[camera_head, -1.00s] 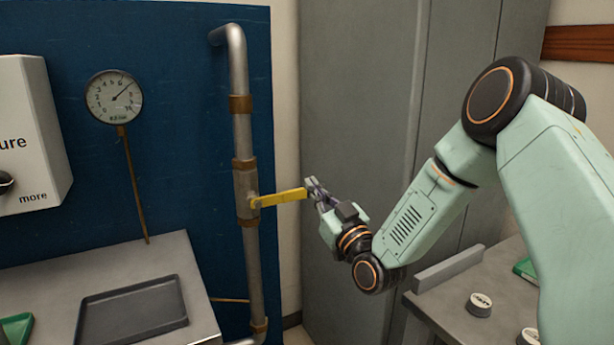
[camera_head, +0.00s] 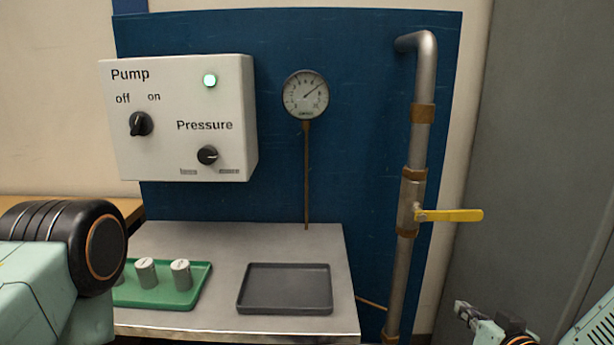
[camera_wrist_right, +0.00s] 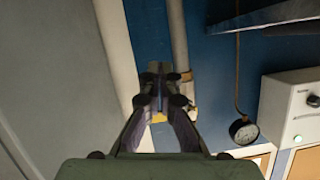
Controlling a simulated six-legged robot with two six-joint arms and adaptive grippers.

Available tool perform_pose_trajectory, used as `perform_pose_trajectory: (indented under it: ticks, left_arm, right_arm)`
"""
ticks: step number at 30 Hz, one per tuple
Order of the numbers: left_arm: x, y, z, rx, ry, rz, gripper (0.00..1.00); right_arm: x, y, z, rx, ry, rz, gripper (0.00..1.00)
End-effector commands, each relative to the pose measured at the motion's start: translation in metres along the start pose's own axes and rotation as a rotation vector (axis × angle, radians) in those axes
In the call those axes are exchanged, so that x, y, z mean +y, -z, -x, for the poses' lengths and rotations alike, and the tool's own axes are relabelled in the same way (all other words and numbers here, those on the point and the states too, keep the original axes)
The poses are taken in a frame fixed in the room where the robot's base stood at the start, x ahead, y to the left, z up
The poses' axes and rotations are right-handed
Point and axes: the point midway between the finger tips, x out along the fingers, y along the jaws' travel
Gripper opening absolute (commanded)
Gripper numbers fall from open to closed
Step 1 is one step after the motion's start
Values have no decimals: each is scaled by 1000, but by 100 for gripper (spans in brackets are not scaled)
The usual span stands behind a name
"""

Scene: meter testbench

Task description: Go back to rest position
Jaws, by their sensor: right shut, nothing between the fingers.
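My right gripper (camera_head: 464,312) shows at the lower right of the head view, below and apart from the yellow valve handle (camera_head: 450,215). In the right wrist view its fingers (camera_wrist_right: 158,78) are together with nothing held, and a bit of yellow shows behind them. The handle sticks out to the right from the valve on the vertical pipe (camera_head: 426,95). My left arm shows at the left edge of the head view; its gripper is out of view.
The control box (camera_head: 180,78) has a lit green lamp and two knobs; a round gauge (camera_head: 306,94) hangs beside it. A green tray (camera_head: 190,298) with several pale cylinders and an empty dark tray (camera_head: 286,307) lie on the bench (camera_head: 230,238). A grey cabinet (camera_head: 535,120) stands right.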

Motion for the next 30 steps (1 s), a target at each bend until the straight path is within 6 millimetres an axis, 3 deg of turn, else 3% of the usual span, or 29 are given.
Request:
perform_pose_trajectory:
  ticks: [1, 6, 8, 12, 15, 18, 21, 30]
  left_arm:
    - [0, 0, 0, 0, 0, 0, 63]
    - [0, 0, 0, 0, 0, 0, 63]
    - [0, 0, 0, 0, 0, 0, 63]
    - [0, 0, 0, 0, 0, 0, 63]
    - [0, 0, 0, 0, 0, 0, 63]
    - [0, 0, 0, 0, 0, 0, 63]
    - [0, 0, 0, 0, 0, 0, 63]
    - [0, 0, 0, 0, 0, 0, 63]
  right_arm:
    - [-8, -35, 7, -117, -2, -17, 0]
    - [-24, -137, 51, -475, -48, -70, 0]
    - [-28, -170, 74, -595, -71, -77, 0]
    - [-34, -237, 136, -862, -130, -68, 0]
    - [-35, -273, 184, -1025, -168, -34, 0]
    - [-36, -299, 223, -1141, -180, 25, 0]
    - [-37, -315, 245, -1203, -166, 76, 0]
    - [-37, -324, 255, -1232, -159, 91, 0]
